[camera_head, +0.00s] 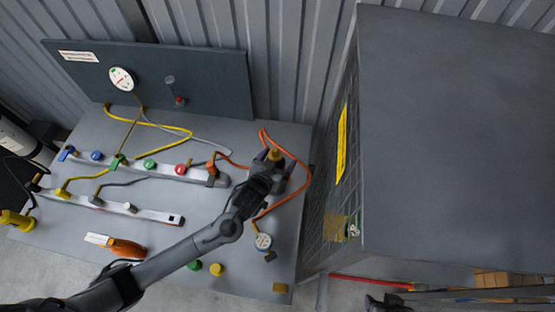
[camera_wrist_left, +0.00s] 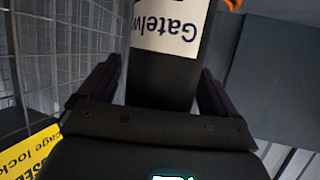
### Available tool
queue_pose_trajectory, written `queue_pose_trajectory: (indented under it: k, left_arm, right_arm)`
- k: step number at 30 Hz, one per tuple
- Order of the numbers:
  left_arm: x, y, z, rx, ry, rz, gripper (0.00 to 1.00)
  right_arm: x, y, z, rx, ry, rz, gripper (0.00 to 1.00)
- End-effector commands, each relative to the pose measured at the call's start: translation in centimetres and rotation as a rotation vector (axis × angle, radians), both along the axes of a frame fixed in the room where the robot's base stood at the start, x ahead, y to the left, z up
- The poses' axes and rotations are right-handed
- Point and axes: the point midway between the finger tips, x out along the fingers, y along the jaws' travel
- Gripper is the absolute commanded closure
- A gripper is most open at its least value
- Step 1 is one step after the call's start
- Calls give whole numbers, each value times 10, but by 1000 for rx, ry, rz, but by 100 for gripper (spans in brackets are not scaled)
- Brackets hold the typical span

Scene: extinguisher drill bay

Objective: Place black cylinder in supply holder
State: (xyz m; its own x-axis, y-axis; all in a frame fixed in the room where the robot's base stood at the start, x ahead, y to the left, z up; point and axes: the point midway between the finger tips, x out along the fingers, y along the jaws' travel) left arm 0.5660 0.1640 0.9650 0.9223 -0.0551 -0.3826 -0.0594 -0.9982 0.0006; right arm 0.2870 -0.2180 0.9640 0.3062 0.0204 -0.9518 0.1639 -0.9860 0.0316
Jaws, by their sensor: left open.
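My left gripper (camera_head: 276,160) is over the right side of the grey bench, with its jaws apart. In the left wrist view the black cylinder (camera_wrist_left: 162,84), with a white label, lies between the two open fingers (camera_wrist_left: 158,75). Gaps seem to show beside it, and I cannot tell whether a finger touches it. In the head view the gripper largely hides the cylinder; a small orange-yellow part shows between the fingers. I cannot tell which fixture is the supply holder. A dark part at the bottom edge (camera_head: 386,303) may be my right gripper; its jaws are unclear.
Two pale rails (camera_head: 140,166) (camera_head: 120,206) with coloured fittings cross the bench. An orange hose (camera_head: 306,185) loops around my left gripper. A round gauge (camera_head: 263,241) lies near it. A tall grey cabinet with a mesh side (camera_head: 450,130) stands close on the right.

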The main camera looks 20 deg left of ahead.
Motion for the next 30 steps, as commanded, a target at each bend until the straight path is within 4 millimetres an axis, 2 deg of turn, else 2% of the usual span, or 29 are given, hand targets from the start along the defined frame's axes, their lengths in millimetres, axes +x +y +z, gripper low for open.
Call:
queue_pose_trajectory:
  k: [8, 24, 30]
  left_arm:
    - [-5, 0, 6, -1, -1, -2, 8]
    - [-87, 5, 40, -2, 1, 0, 8]
    - [-105, 6, 48, -1, 0, 0, 8]
  right_arm:
    - [0, -1, 1, -4, 0, 2, 57]
    - [0, -1, 8, -5, 0, 4, 57]
    - [0, -1, 9, -4, 0, 3, 57]
